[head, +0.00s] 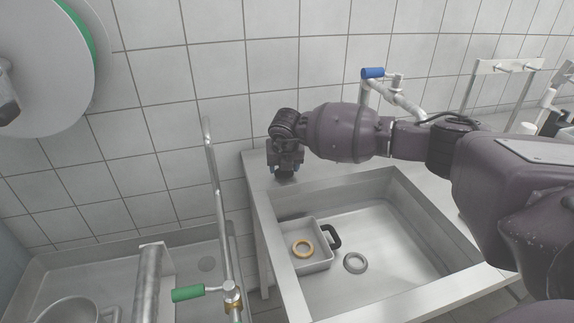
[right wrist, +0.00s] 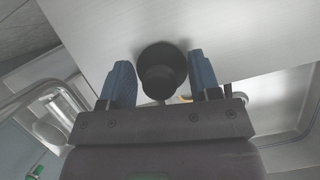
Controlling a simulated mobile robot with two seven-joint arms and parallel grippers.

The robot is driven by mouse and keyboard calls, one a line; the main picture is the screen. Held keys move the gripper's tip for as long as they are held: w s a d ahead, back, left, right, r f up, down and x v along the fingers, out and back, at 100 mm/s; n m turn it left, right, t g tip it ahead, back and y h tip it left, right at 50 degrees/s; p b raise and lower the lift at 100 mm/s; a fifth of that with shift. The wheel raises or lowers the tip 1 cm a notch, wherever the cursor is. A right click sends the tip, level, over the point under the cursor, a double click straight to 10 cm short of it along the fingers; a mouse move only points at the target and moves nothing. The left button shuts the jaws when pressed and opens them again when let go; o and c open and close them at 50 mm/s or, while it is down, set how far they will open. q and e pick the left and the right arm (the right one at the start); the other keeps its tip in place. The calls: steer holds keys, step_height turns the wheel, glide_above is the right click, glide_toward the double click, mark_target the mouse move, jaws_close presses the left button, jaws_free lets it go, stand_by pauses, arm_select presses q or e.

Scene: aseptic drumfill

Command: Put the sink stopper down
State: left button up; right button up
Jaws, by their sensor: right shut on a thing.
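The black sink stopper (right wrist: 160,58), a round disc with a knob, is between the two blue fingers of my right gripper (right wrist: 161,80) in the right wrist view. The fingers are shut on its knob. In the head view my right gripper (head: 285,168) points down at the back left corner of the steel sink's rim (head: 258,166). The stopper is mostly hidden there by the gripper, and I cannot tell whether it touches the rim. The round drain (head: 355,263) in the sink floor is uncovered. My left gripper is not in view.
A blue-handled tap (head: 372,73) stands behind. A pipe with a green-handled valve (head: 188,293) rises left of the sink.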

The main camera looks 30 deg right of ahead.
steer(key=shift+a+r, duration=0.1)
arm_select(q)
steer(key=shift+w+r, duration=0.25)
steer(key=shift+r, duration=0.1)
arm_select(e)
steer(key=o, duration=1)
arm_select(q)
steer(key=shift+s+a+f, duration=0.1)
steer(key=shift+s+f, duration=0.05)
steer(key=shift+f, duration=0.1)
